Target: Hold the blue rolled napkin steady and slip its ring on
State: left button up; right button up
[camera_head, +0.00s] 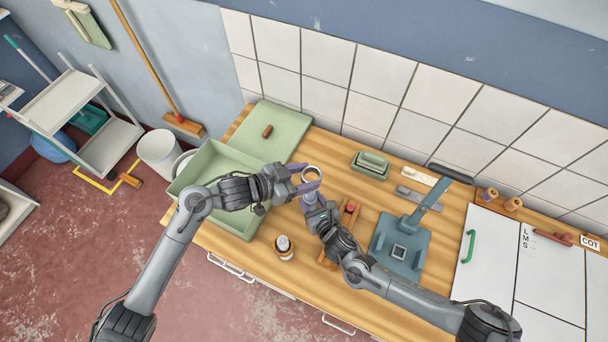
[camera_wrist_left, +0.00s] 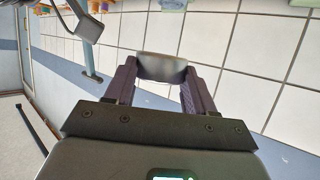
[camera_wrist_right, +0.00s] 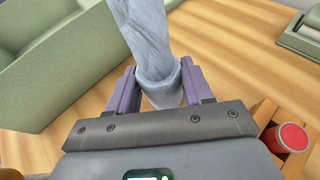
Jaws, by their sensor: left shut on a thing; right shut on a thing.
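The napkin ring (camera_head: 311,173) is a pale band with an open middle. It also shows in the left wrist view (camera_wrist_left: 163,67), between the purple fingers. My left gripper (camera_head: 309,177) is shut on it above the table. The rolled napkin (camera_wrist_right: 150,40) is grey-blue and runs up out of the right wrist view. My right gripper (camera_wrist_right: 157,90) is shut around its near end. In the head view my right gripper (camera_head: 309,200) is just below the ring, and most of the napkin is hard to make out. I cannot tell whether its far end touches the ring.
A green tray (camera_head: 197,160) stands at the left, beside a green board (camera_head: 285,122) with a brown piece on it. A blue press (camera_head: 399,249) and a red-topped wooden holder (camera_head: 328,262) are at the right. A small jar (camera_head: 283,248) stands in front.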

pick_arm(q)
jog(key=shift+f, duration=2)
jog(key=shift+f, duration=0.75)
jog(key=shift+f, duration=0.3)
jog(key=shift+f, duration=0.2)
dwell(0.7)
jog(key=shift+f, duration=0.5)
jog(key=shift+f, duration=0.1)
jog(key=shift+f, duration=0.5)
jog(key=shift+f, duration=0.2)
